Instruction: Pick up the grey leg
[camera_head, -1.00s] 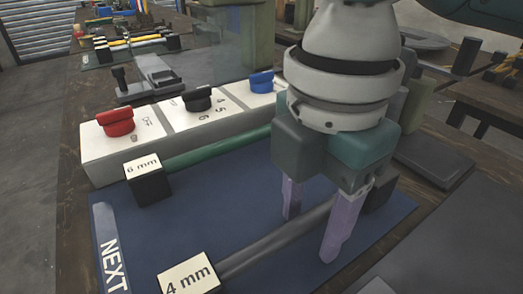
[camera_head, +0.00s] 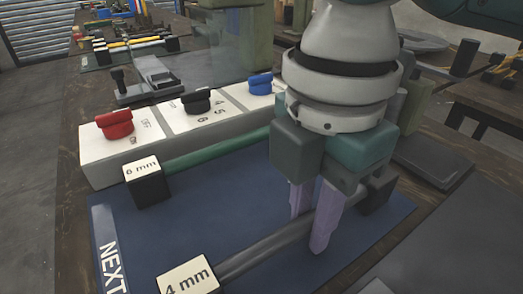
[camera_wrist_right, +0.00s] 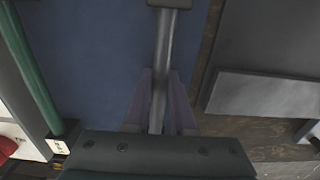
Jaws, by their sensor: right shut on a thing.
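The grey leg (camera_head: 265,248) is a grey rod with a dark block at each end; the near block (camera_head: 188,277) has a "4 mm" label. It lies along the near part of the blue mat (camera_head: 225,215). My right gripper (camera_head: 312,222) points down and is shut on the rod, toward its far right end. In the right wrist view the rod (camera_wrist_right: 165,50) runs between the two purple fingers (camera_wrist_right: 160,105). I cannot tell whether the leg is clear of the mat. My left gripper is not in view.
A green leg (camera_head: 215,150) with a "6 mm" block (camera_head: 147,182) lies behind, beside a white switch box (camera_head: 165,130) with red, black and blue knobs. A grey plate (camera_head: 450,240) lies at the right. Tools and other legs stand farther back.

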